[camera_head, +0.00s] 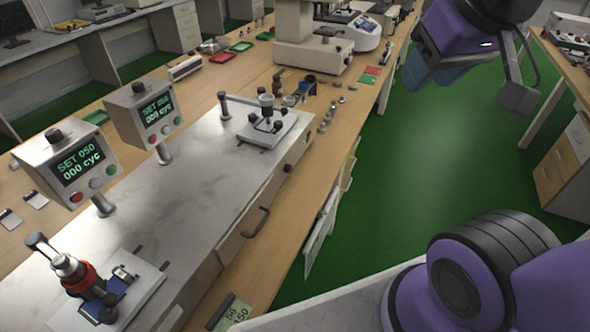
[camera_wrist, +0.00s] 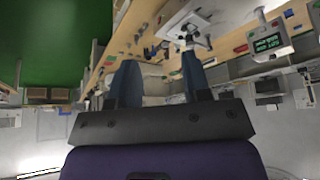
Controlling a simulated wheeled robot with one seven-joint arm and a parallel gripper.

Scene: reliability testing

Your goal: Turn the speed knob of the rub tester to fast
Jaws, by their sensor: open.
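The rub tester (camera_head: 190,190) is a long machine with a grey marbled top on the bench, left of centre in the head view. Two display boxes on posts, left (camera_head: 68,165) and right (camera_head: 145,115), read "SET 050 000 cyc". Each has a black knob on top, left (camera_head: 54,136) and right (camera_head: 138,87). Another dark knob (camera_head: 288,168) sits on the front face near its right end. I cannot read any speed marking. My gripper (camera_head: 432,72) is high at the upper right, away from the tester. In the wrist view my gripper (camera_wrist: 160,78) is open and empty.
A drawer handle (camera_head: 257,221) sticks out of the tester's front. A rubbing station (camera_head: 267,125) with weights stands on its right end, another with a red collar (camera_head: 82,274) at the near left. Small parts lie beside it. Green floor (camera_head: 425,165) is open between benches.

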